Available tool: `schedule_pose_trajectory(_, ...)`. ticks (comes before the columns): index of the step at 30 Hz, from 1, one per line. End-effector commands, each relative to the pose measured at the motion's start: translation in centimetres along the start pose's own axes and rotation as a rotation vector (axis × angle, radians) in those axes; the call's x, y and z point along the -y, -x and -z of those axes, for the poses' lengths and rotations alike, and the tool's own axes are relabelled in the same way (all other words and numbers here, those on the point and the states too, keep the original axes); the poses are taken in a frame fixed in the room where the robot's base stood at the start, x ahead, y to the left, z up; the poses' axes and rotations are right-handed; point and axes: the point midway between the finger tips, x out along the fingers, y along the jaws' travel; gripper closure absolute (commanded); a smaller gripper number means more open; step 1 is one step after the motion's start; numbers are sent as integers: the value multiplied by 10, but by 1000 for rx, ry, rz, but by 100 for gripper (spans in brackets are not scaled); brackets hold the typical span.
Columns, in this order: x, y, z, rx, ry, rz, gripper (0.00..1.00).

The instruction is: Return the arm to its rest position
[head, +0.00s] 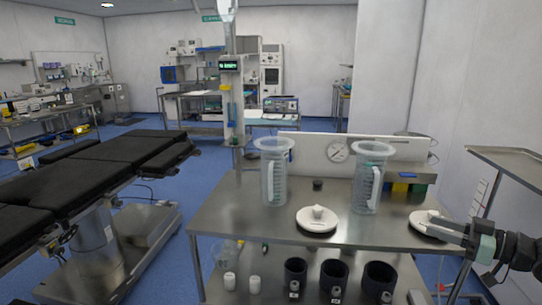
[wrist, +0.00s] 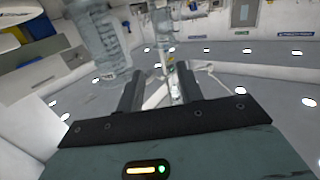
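My gripper (head: 442,228) is at the right of the head view, pointing left at the right end of the steel table (head: 240,218). In that view its fingers overlap a white round lid (head: 421,219); I cannot tell the gap between them. In the wrist view my gripper (wrist: 159,82) has its two dark fingers apart, with only distant background between them. A clear measuring jug (wrist: 97,40) shows left of the fingers there. My arm runs off the right edge of the head view.
Two clear jugs (head: 273,170) (head: 369,178) and a white lid with a knob (head: 317,219) stand on the table. Black canisters (head: 333,280) are on the lower shelf. A steel stand (head: 512,165) is at the right, an operating table (head: 90,175) at the left. Blue floor is open between.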

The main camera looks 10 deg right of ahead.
Motion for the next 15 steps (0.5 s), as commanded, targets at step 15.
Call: schedule_pose_trajectory(15, 15, -90, 4, 317, 71, -62, 63)
